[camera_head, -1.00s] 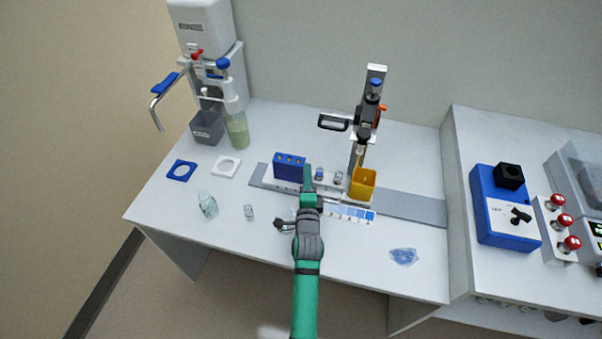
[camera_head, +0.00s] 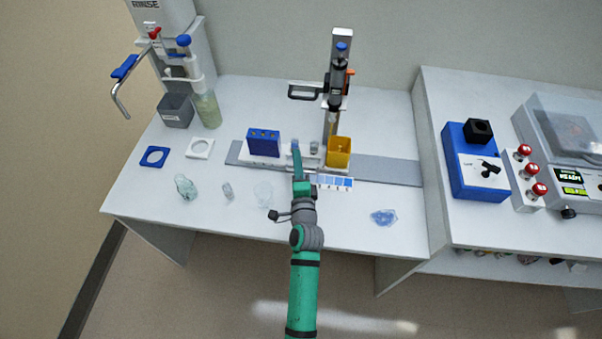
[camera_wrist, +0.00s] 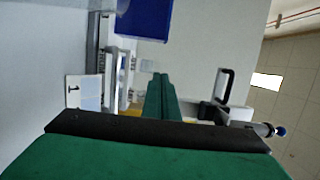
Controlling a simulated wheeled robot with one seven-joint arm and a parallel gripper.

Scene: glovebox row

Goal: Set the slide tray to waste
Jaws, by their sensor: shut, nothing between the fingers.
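The slide tray (camera_head: 268,162) is a white carriage on a long grey rail (camera_head: 395,172) on the bench. It carries a blue block (camera_head: 263,143), small clear vessels (camera_head: 314,147) and a yellow cup (camera_head: 339,152). A strip with blue-shaded marks (camera_head: 336,182) lies along the front; its lettering is too small to read. My gripper (camera_head: 296,150) is shut and empty, its tips at the tray between the blue block and the yellow cup. I cannot tell whether they touch it.
A dispenser post (camera_head: 335,95) stands behind the rail. A rinse station (camera_head: 165,30), grey bin (camera_head: 176,110) and bottle (camera_head: 207,108) stand at left. Loose glassware (camera_head: 186,187) lies at front left, a blue transparent piece (camera_head: 384,217) at front right. Another bench holds a blue switch box (camera_head: 474,165).

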